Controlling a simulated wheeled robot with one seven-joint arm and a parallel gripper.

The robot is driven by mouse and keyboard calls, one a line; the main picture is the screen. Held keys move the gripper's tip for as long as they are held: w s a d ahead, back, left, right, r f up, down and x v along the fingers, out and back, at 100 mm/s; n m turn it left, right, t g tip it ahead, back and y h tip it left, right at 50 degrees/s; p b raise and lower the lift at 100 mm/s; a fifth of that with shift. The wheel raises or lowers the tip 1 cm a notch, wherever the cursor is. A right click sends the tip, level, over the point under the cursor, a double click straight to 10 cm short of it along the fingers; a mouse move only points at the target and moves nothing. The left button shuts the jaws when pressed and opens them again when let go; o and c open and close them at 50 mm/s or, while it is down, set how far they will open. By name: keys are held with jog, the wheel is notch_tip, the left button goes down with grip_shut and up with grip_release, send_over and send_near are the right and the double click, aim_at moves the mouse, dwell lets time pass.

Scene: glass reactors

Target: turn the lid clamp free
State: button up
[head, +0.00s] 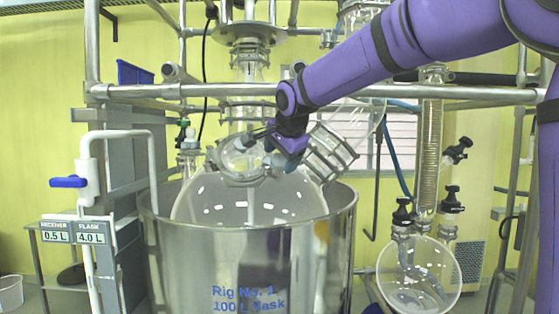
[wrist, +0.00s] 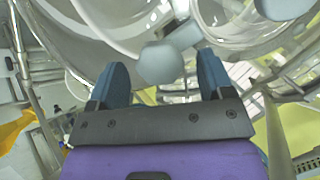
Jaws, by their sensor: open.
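The lid clamp's grey rounded knob (wrist: 160,64) shows in the wrist view, ahead of and between my two blue-grey fingertips, with a bar running from it to the upper right. My gripper (wrist: 158,82) is open, and I see no contact between the fingers and the knob. In the head view my gripper (head: 262,138) is at the glass lid's front port (head: 242,160), above the big reactor flask (head: 290,195). The clamp is too small and too covered by my gripper to make out clearly there.
The flask sits in a steel vessel (head: 255,255) labelled Rig No. 1. A steel rail (head: 450,96) crosses behind my arm. An angled glass neck (head: 330,155) stands close on the right of my gripper. A round receiver flask (head: 418,275) hangs at the right.

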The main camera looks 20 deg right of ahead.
jog(key=shift+w+f, duration=0.45)
jog(key=shift+f, duration=0.1)
jog(key=shift+c, duration=0.5)
jog(key=c, duration=0.8)
